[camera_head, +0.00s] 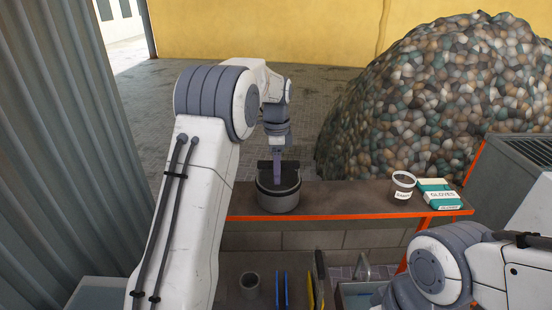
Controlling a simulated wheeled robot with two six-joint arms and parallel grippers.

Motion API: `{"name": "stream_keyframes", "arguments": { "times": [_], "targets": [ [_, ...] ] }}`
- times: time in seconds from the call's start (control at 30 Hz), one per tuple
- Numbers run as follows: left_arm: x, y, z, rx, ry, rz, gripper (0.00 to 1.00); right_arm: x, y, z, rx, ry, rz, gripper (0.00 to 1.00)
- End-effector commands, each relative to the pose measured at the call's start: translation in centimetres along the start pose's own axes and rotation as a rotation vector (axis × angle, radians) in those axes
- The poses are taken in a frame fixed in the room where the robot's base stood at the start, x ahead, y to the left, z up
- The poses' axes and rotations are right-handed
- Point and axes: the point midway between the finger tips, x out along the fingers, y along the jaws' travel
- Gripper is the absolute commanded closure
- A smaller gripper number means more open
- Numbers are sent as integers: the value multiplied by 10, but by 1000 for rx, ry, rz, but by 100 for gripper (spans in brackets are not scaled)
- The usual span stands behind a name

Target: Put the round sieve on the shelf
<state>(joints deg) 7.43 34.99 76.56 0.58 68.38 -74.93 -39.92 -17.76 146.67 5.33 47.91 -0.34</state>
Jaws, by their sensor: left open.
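The round sieve (278,202) is a dark grey, round vessel with a dark inside. It sits upright on the shelf (345,198), a grey board with an orange front edge, toward its left end. My left gripper (278,172) points down at the sieve, with its fingers at the rim and partly over the opening. It is open; whether a finger touches the sieve cannot be told. My right arm comes in at the lower right, and its gripper does not show.
A white labelled cup (403,186) and a green-and-white gloves box (438,194) stand on the shelf's right end. Below are a grey cup (249,284), blue sticks (281,289) and a yellow-black tool (316,285). The shelf's middle is clear. A stone heap (440,100) rises behind.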

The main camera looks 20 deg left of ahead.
Motion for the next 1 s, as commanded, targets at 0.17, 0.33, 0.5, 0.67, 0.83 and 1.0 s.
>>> {"name": "stream_keyframes", "arguments": {
  "times": [0.17,0.33,0.5,0.67,0.83,1.0],
  "targets": [
    [-27,-1,0,0,2,-8,43,10,1,1,-1,0,0,38],
    [-66,-2,0,0,2,-7,43,15,1,1,-1,0,0,38],
    [-99,-1,0,0,1,-5,43,15,1,1,-2,0,0,38],
    [-114,-1,0,0,0,-2,43,14,1,1,-1,0,0,38],
    [-119,0,0,0,0,-1,43,14,1,1,-1,0,0,38],
    [-118,16,-19,-14,5,0,43,14,1,1,-1,0,0,38]
  ]
}}
